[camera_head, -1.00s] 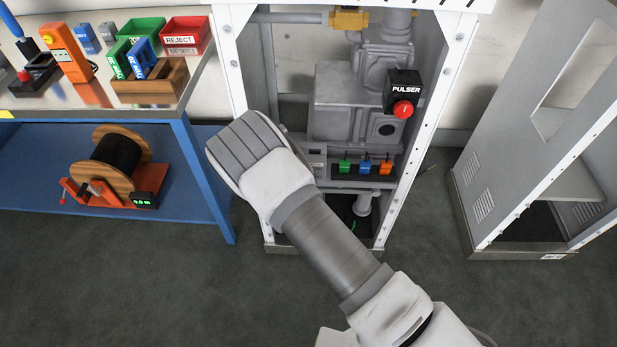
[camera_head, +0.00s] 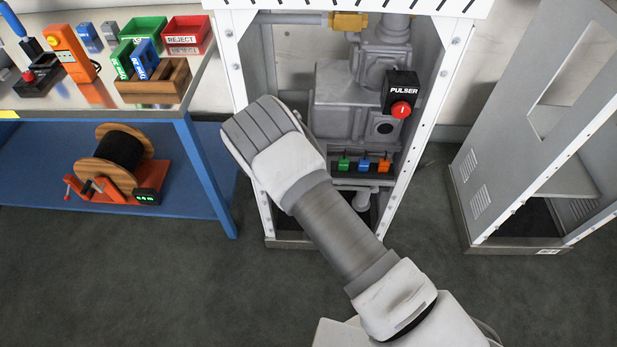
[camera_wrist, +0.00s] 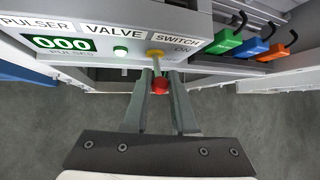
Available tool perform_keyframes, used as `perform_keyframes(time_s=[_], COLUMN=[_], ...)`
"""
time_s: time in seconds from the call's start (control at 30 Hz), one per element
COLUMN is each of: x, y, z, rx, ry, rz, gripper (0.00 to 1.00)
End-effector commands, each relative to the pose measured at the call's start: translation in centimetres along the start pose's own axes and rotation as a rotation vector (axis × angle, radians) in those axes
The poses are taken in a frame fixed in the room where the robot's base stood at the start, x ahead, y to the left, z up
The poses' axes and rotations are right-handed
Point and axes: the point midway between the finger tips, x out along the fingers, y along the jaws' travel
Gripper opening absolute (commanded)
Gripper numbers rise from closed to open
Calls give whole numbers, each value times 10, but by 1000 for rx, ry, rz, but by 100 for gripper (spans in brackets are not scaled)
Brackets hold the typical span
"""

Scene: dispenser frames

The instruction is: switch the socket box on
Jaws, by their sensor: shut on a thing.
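The socket box (camera_wrist: 110,62) shows in the wrist view as a light panel labelled PULSER, VALVE and SWITCH. The word ON stands beside the switch. My gripper (camera_wrist: 161,78) is shut on the switch lever, one finger on each side, with the red tip between them. In the head view my wrist hides the fingers and the box.
Green, blue and orange plugs (camera_head: 364,164) sit right of the box inside the white cabinet frame (camera_head: 238,75). A PULSER unit (camera_head: 401,90) with a red button hangs above. A blue workbench (camera_head: 205,165) stands left, a grey cabinet (camera_head: 475,170) right. Open floor lies in front.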

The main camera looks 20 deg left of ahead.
Motion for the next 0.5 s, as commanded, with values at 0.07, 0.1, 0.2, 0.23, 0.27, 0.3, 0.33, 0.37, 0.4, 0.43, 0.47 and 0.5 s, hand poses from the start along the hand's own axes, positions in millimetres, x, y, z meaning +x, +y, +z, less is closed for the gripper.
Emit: perform_keyframes(time_s=[0.07,0.1,0.2,0.23,0.27,0.3,0.33,0.37,0.4,0.43,0.47,0.5], x=[0,0,0,0,0,0,0,0,0,0,0,0], y=[0,0,0,0,0,0,0,0,0,0,0,0], z=[-2,-2,-2,-1,-1,-1,-1,-1,-1,-1,0,0], rx=[0,0,0,0,0,0,0,0,0,0,0,0], ry=[3,3,3,2,2,2,1,1,1,1,1,0], rz=[1,1,1,1,0,0,0,0,0,0,0,0], gripper=[0,31,49,54,55,55,55,55,55,55,55,55])
